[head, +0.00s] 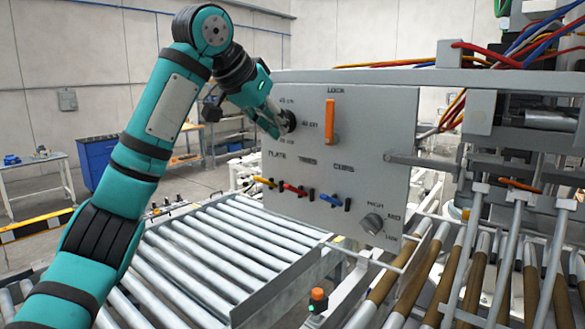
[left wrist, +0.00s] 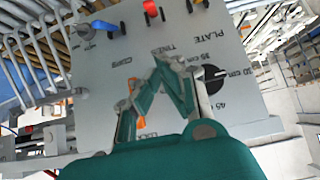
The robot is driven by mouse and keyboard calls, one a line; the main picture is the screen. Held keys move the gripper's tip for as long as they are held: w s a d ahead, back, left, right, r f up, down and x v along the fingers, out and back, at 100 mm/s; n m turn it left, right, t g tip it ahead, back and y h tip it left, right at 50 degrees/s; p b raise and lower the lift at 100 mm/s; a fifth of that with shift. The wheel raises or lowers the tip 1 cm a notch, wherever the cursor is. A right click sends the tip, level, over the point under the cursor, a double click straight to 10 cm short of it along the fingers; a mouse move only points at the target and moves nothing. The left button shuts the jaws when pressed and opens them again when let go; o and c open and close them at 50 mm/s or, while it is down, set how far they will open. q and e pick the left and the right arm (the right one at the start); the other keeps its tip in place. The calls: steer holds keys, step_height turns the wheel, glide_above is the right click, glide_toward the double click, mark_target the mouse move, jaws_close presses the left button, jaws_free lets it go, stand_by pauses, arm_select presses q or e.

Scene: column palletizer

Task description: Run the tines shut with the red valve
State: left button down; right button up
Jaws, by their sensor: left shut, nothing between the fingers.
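The red valve (head: 293,189) is a small handle low on the grey control panel (head: 360,130), under the TINES label, between the yellow valve (head: 263,182) and the blue valve (head: 331,200). It also shows at the top of the left wrist view (left wrist: 150,8). My left gripper (head: 277,127) is shut and empty, above and left of the red valve, beside the black dial (head: 290,121). In the left wrist view its closed fingertips (left wrist: 160,62) point toward the panel, apart from the red valve. My right gripper is out of view. I cannot tell the tines' position.
An orange LOCK lever (head: 330,120) stands on the panel's upper part. A grey selector knob (head: 373,223) is at its lower right. Roller conveyor (head: 200,250) runs below. Metal bars and brown rollers (head: 460,265) fill the right side. Space in front of the panel looks clear.

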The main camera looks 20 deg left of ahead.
arm_select(q)
steer(key=p, duration=0.4)
glide_above(296, 191)
steer(key=w, duration=0.1)
step_height(296, 191, down, 6)
steer(key=shift+w+a+r, duration=0.1)
steer(key=shift+w+r, duration=0.05)
steer(key=f, duration=0.1)
steer(key=f+p, duration=0.1)
steer(key=f, duration=0.1)
steer(key=shift+s+a+f, duration=0.15)
steer(key=shift+s, duration=0.25)
steer(key=shift+s+f, duration=0.25)
steer(key=shift+s+a+f, duration=0.15)
steer(key=shift+s+f, duration=0.05)
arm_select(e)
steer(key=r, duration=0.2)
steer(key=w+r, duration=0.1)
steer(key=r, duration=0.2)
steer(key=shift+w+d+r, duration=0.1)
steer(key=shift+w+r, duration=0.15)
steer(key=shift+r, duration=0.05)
arm_select(q)
steer(key=shift+w, duration=0.1)
